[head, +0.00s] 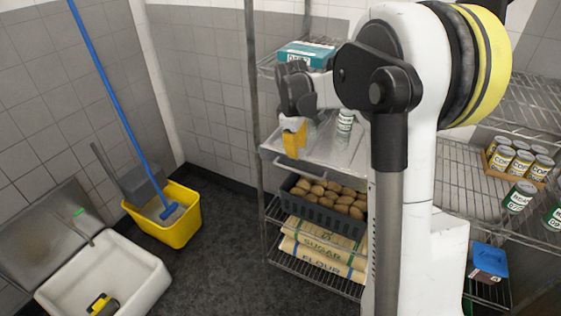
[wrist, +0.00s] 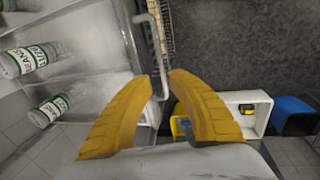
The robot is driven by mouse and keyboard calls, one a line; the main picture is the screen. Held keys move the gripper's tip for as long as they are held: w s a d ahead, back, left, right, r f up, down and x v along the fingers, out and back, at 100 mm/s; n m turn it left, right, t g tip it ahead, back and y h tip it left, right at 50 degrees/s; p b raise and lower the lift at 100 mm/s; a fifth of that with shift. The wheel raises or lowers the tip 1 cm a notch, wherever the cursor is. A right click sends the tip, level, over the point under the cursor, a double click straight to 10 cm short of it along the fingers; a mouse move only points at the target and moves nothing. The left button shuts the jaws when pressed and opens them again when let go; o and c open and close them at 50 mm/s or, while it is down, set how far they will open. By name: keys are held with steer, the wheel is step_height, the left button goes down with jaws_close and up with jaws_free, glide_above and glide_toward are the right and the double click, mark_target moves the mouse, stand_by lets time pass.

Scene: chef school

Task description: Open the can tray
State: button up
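The can tray (head: 318,150) is a pale metal tray on the middle level of the wire rack, with a bar handle (head: 280,165) on its front. A can with a green and white label (head: 345,122) stands on it. My gripper (head: 293,138) has yellow fingers and hangs just above the tray's front edge, near the handle. In the wrist view the fingers (wrist: 160,82) are apart, and the handle (wrist: 158,55) shows in the gap between their tips. I see no clear contact with it. Two bean cans (wrist: 28,60) show on the tray (wrist: 95,75) at left.
Below the tray are a dark crate (head: 300,205) of potatoes and sugar and flour sacks (head: 320,250). A yellow mop bucket (head: 165,228) and a white sink (head: 105,275) stand at left. Dark floor is clear in front of the rack.

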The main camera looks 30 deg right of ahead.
mark_target(299, 171)
steer(key=f+b, duration=0.1)
steer(key=f, duration=0.2)
steer(key=d+f+b, duration=0.1)
steer(key=f, duration=0.2)
steer(key=f+b, duration=0.1)
steer(key=f, duration=0.3)
steer(key=shift+w+d, duration=0.4)
jaws_close()
steer(key=shift+s, duration=0.1)
